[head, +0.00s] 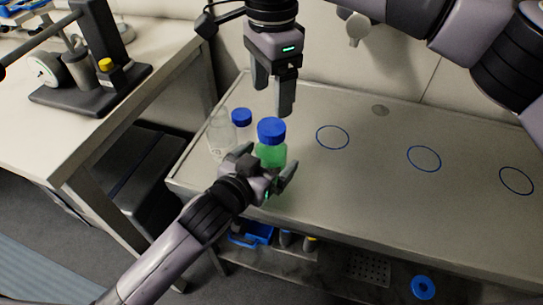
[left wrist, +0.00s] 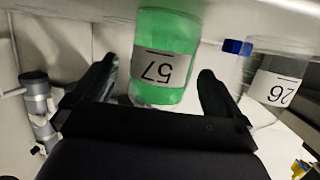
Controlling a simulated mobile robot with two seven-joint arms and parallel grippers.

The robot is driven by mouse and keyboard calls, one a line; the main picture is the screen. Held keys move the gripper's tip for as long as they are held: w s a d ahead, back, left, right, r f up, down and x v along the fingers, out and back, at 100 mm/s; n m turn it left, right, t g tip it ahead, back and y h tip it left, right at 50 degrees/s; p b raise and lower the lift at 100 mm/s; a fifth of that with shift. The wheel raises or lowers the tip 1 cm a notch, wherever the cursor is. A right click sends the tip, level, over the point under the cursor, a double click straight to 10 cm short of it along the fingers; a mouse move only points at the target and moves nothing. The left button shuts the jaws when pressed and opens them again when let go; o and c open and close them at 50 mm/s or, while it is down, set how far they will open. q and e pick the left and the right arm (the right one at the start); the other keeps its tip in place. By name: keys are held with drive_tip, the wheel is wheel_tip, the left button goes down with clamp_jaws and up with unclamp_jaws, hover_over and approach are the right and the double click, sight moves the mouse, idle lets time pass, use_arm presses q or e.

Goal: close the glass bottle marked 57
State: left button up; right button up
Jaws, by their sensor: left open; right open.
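The glass bottle marked 57 (head: 271,154) stands upright on the bench and holds green liquid. A blue cap (head: 271,130) sits at its top; I cannot tell whether it is screwed down. In the left wrist view, the bottle's label (left wrist: 160,68) appears upside down between my fingers. My left gripper (head: 266,168) is open, with one finger on each side of the bottle; a gap shows beside the fingers in the wrist view. My right gripper (head: 273,98) is open and empty, pointing down just above the cap.
A clear bottle marked 26 (left wrist: 278,88) stands close beside, also in the head view (head: 220,138). Another blue cap (head: 241,116) is behind it; what it rests on is unclear. Blue rings (head: 333,137) mark the clear bench on the right.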

sight(271, 126)
use_arm(q)
drive_tip(key=shift+x, duration=1)
clamp_jaws()
use_arm(e)
drive_tip(key=shift+f, duration=4)
